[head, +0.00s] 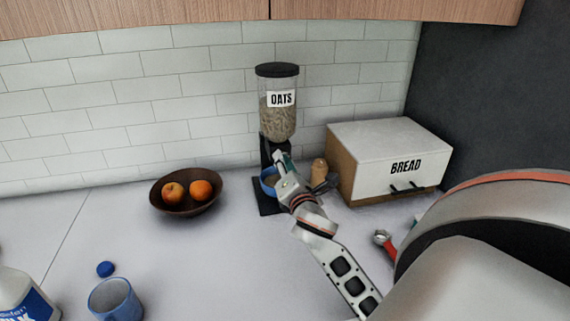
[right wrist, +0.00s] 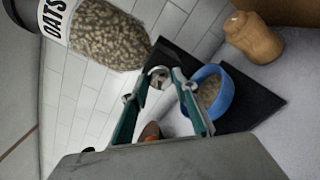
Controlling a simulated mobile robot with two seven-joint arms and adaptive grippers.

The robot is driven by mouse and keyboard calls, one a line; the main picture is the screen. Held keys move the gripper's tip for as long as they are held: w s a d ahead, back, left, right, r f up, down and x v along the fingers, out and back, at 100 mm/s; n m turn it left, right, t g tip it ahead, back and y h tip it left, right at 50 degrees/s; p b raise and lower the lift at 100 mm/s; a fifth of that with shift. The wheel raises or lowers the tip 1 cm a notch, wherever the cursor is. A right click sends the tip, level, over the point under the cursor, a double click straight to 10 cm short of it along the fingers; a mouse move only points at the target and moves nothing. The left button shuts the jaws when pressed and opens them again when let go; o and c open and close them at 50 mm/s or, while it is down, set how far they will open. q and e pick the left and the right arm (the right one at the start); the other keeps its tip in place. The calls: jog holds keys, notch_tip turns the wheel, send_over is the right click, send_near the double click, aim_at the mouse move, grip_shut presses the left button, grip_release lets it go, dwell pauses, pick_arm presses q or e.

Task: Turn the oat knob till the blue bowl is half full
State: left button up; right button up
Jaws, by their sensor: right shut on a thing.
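The oat dispenser (head: 279,112) stands against the tiled wall, a clear jar labelled OATS with a black lid and base. Its clear jar with oats also shows in the right wrist view (right wrist: 108,38). My right gripper (head: 279,160) is at the dispenser's front, below the jar. In the right wrist view its green fingers (right wrist: 160,82) are shut on the small metallic knob (right wrist: 158,74). The blue bowl (head: 266,184) sits on the black base under the outlet, partly hidden by the gripper. In the right wrist view the bowl (right wrist: 226,97) holds oats; their exact level is hard to judge. My left gripper is not in view.
A white bread box (head: 385,160) and a tan shaker (head: 319,171) stand to the right. A blue mug (head: 115,301), a blue cap (head: 105,269) and a milk bottle (head: 22,298) are at the front left.

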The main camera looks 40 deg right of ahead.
jog(key=o, duration=1.1)
jog(key=v, duration=1.2)
jog(key=shift+r, duration=0.1)
